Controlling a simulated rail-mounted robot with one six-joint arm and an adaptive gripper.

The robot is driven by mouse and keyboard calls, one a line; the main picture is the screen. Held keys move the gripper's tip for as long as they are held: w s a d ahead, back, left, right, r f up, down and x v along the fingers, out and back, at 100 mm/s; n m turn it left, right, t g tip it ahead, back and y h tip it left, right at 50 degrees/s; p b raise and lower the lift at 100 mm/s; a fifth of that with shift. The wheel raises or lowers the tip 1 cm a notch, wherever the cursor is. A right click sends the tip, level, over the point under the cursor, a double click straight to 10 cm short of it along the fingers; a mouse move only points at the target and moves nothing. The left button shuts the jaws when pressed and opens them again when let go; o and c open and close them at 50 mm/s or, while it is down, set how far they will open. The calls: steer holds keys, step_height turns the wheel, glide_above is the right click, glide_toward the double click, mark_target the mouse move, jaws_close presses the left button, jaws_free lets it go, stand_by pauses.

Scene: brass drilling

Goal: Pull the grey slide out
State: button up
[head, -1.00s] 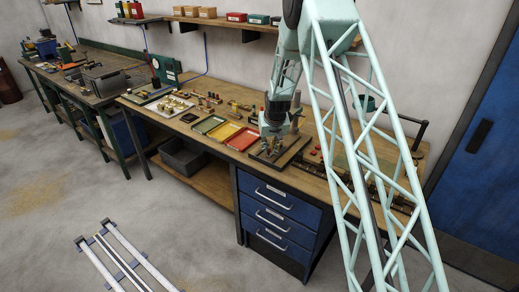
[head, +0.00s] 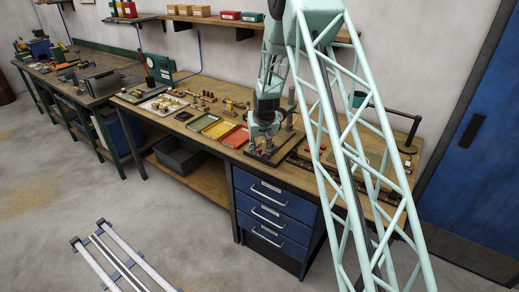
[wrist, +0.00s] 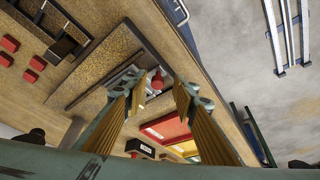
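In the head view my gripper (head: 262,145) is low over a dark-edged fixture plate (head: 283,150) near the bench's front edge. In the wrist view my gripper (wrist: 156,88) has its two fingers well apart, with nothing clearly held between them. A small red knob (wrist: 157,80) shows between the fingertips. Beside it is a small grey piece (wrist: 125,78) on the brown plate, partly hidden by the left finger; it may be the grey slide, but I cannot tell surely. I cannot tell whether the fingers touch the knob.
Green (head: 201,122), yellow (head: 218,129) and red (head: 236,137) trays lie left of the fixture. Several small red blocks (wrist: 9,43) sit at the other side in the wrist view. Blue drawers (head: 272,190) are below the bench. A black lever (head: 408,118) stands at the right.

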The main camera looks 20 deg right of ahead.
steer(key=shift+r, duration=0.15)
steer(key=v, duration=1.1)
steer(key=shift+s+r, duration=0.2)
steer(key=shift+r, duration=0.1)
steer(key=shift+a+r, duration=0.1)
stand_by(0.8)
steer(key=s+a+r+n+b, duration=0.15)
steer(key=s+a+r, duration=0.35)
steer(key=s+r, duration=0.7)
steer(key=s+a+r+m+b, duration=0.1)
steer(key=s+a+r+b, duration=0.25)
steer(key=s+r, duration=0.85)
steer(key=s+a+f+n+b, duration=0.1)
steer(key=s+a+b, duration=0.1)
steer(key=s, duration=1.7)
steer(key=s+a+f+b, duration=0.1)
steer(key=s+a, duration=0.3)
steer(key=s, duration=1.6)
steer(key=shift+a+n+y+b, duration=0.25)
steer(key=shift+n+y+b, duration=0.1)
steer(key=shift+y, duration=0.05)
